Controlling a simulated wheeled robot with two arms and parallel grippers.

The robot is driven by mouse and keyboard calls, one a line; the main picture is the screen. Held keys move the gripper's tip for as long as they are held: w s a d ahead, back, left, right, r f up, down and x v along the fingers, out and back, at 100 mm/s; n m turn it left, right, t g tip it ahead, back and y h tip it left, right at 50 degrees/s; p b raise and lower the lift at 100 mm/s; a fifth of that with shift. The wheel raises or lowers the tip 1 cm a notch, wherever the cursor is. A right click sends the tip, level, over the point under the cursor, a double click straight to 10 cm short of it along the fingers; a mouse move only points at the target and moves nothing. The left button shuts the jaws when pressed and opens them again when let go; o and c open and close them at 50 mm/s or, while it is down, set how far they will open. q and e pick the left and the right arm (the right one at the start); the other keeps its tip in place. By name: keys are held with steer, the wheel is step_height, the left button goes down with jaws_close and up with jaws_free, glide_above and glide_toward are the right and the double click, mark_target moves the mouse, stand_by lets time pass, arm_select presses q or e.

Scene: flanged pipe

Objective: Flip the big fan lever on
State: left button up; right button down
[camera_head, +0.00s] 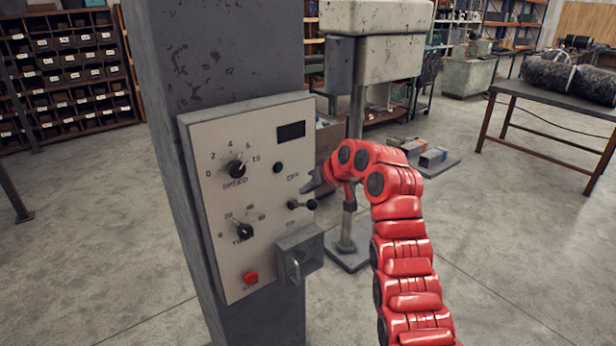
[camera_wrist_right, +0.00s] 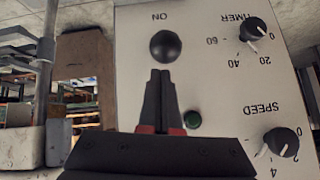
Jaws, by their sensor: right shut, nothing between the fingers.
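A short lever with a black ball knob (camera_head: 311,204) sticks out from the right side of a pale control panel (camera_head: 215,215). Its ball end also shows in the right wrist view (camera_wrist_right: 165,46), between the upside-down word ON and my fingertips. In the head view a label sits above the lever and another below it; both are too small to read surely. My right gripper (camera_head: 306,188) is shut and empty, just above the lever knob. In the wrist view its fingertips (camera_wrist_right: 162,74) point at the ball; I cannot tell whether they touch. My left gripper is out of view.
The panel is on a grey pillar (camera_head: 225,50). It carries a speed knob (camera_head: 236,169), a timer knob (camera_head: 244,231), a green button (camera_wrist_right: 192,119), a red button (camera_head: 250,278) and a grey box with a handle (camera_head: 303,252) below the lever. A drill-like machine (camera_head: 375,60) stands behind.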

steer(key=shift+s+d+f+p, duration=0.1)
steer(key=shift+s+f+p, duration=0.2)
steer(key=shift+s+f, duration=0.2)
steer(key=shift+w+f, duration=0.1)
steer(key=shift+s+d+f+t+y+b, duration=0.25)
steer(key=shift+f+t+b, duration=0.3)
steer(key=shift+b, duration=1)
step_height(320, 180, down, 8)
steer(key=s+t+y+b, duration=0.1)
steer(key=t+y+b, duration=0.5)
steer(key=b, duration=2)
steer(key=shift+s+d+f+t+b, duration=0.25)
steer(key=shift+s+d+t+b, duration=0.15)
steer(key=shift+t, duration=0.35)
steer(key=shift+w+r, duration=0.1)
